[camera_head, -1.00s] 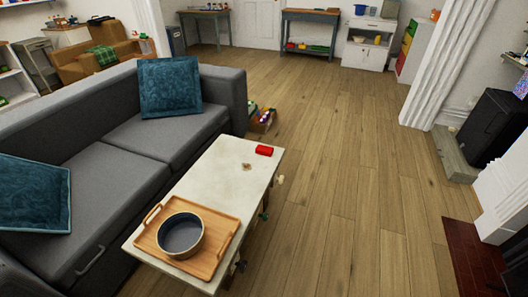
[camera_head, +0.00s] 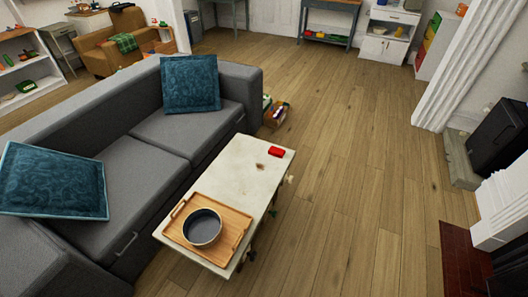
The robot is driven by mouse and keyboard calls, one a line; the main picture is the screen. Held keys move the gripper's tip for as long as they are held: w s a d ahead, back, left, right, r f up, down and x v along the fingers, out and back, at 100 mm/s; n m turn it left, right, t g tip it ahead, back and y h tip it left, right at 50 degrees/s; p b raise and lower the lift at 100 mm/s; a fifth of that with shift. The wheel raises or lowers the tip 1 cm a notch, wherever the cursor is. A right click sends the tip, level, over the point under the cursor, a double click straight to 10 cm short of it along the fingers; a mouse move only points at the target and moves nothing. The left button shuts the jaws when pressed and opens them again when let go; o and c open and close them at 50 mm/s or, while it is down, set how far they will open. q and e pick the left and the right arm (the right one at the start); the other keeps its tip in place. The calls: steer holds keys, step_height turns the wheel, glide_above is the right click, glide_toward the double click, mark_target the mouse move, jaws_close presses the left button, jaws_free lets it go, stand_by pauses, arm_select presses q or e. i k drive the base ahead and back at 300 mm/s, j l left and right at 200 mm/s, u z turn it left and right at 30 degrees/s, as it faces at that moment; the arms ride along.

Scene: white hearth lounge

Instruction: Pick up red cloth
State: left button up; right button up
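The red cloth (camera_head: 277,152) is a small folded block lying near the far right corner of the white coffee table (camera_head: 225,171). Nothing touches it. A small brown spot lies on the tabletop beside it. Neither of my grippers shows in the head view.
A wooden tray (camera_head: 233,231) with a dark round bowl (camera_head: 203,226) sits on the table's near end. A grey sofa (camera_head: 138,158) with teal cushions stands left of the table. Wooden floor (camera_head: 345,165) is clear to the right, up to the fireplace hearth (camera_head: 462,262).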

mark_target(274, 151)
steer(key=i+l+u, duration=0.45)
steer(key=l, duration=0.2)
steer(key=i+l+u, duration=0.25)
steer(key=l, duration=0.15)
steer(key=l+u, duration=0.25)
steer(key=l, duration=0.15)
steer(key=i+l, duration=0.1)
steer(key=l, duration=0.3)
steer(key=i+l, duration=0.15)
steer(key=l, duration=0.25)
steer(key=i+l, duration=0.1)
steer(key=l, duration=0.35)
steer(key=i+l, duration=0.15)
steer(key=l, duration=0.25)
steer(key=i+l, duration=0.1)
steer(key=l, duration=0.3)
steer(key=u, duration=0.05)
